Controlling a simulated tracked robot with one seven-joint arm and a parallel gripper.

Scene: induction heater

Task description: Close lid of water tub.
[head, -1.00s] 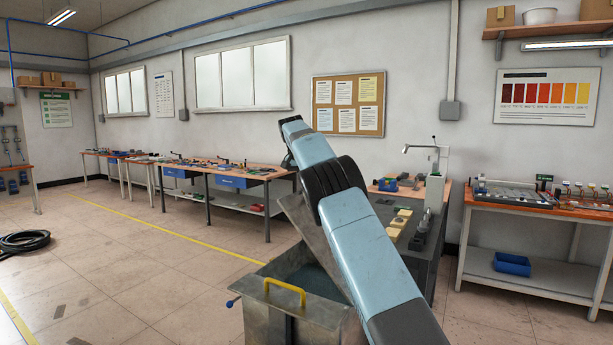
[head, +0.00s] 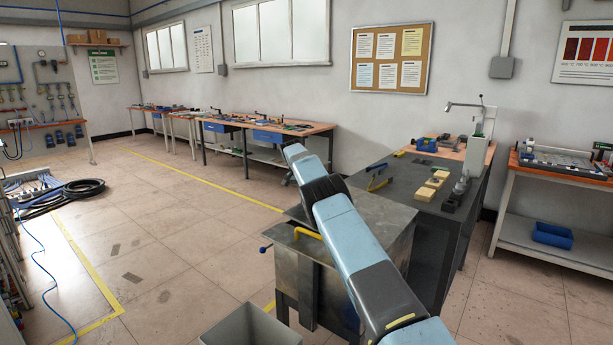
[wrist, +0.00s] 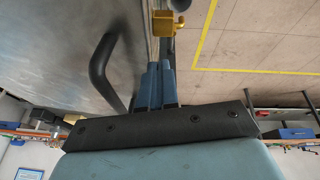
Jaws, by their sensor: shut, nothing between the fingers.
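The water tub (head: 299,272) is a grey metal box on legs at the lower middle of the head view. Its grey metal lid (head: 385,217) lies about flat over the top; my arm crosses it, so I cannot tell whether it is fully seated. A yellow handle (head: 307,233) sits at the tub's near edge. In the wrist view the lid's metal face (wrist: 60,45) fills the upper left, with a black handle (wrist: 102,70) on it. My gripper (wrist: 160,66) is shut and empty, close to the metal edge. The yellow handle (wrist: 164,22) is ahead of it. The head view hides the gripper.
A dark workbench (head: 440,222) with yellow blocks and tools stands right of the tub. A grey bin (head: 245,328) stands in front. A coiled black hose (head: 70,192) lies at the left. The tiled floor left of the tub is clear.

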